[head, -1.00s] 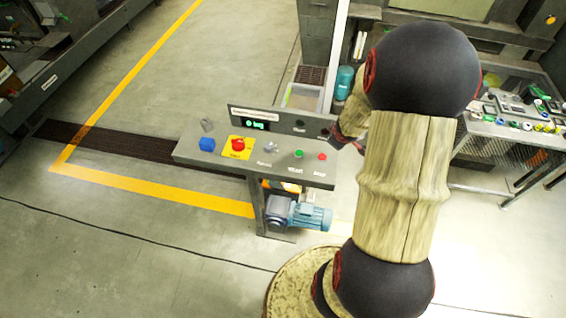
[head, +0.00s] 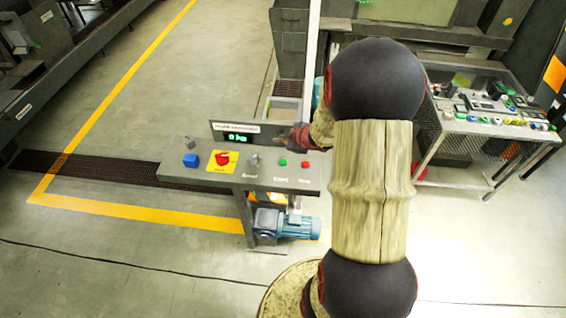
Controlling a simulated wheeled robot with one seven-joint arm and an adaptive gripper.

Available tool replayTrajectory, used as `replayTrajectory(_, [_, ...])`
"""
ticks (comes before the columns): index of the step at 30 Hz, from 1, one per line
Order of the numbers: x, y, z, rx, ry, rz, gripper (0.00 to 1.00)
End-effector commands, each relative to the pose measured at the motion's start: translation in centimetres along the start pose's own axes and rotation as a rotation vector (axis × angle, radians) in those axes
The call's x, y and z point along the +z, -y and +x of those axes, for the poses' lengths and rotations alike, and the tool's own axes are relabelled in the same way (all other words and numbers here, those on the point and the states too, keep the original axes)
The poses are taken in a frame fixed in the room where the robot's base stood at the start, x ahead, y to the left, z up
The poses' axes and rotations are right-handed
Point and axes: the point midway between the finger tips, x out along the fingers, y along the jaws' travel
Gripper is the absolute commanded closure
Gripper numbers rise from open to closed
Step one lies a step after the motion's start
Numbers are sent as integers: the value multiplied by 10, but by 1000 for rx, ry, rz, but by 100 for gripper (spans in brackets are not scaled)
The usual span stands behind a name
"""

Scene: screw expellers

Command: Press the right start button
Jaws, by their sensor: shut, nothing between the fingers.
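A control desk (head: 262,180) stands near the middle of the head view. A small green button (head: 283,162) sits on its right part, with a small red button (head: 305,164) to its right. Labels lie below both buttons, too small to read. A grey selector knob (head: 254,160) is left of the green button. My gripper (head: 287,141) is over the back right of the desk, just behind the green and red buttons in the picture. It is shut and empty. My arm partly hides the desk's back panel; I cannot tell the gripper's height.
A blue-grey motor (head: 285,224) sits below. A bench (head: 480,125) with several electrical parts stands at right. Floor at left is open.

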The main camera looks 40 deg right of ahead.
Motion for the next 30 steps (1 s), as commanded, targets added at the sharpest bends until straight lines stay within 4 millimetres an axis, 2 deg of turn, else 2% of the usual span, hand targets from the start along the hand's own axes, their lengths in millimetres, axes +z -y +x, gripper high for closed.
replayTrajectory(21, [39, 39, 53, -1, 1, 1, 100])
replayTrajectory(30, [44, 44, 60, 0, 1, 1, 100])
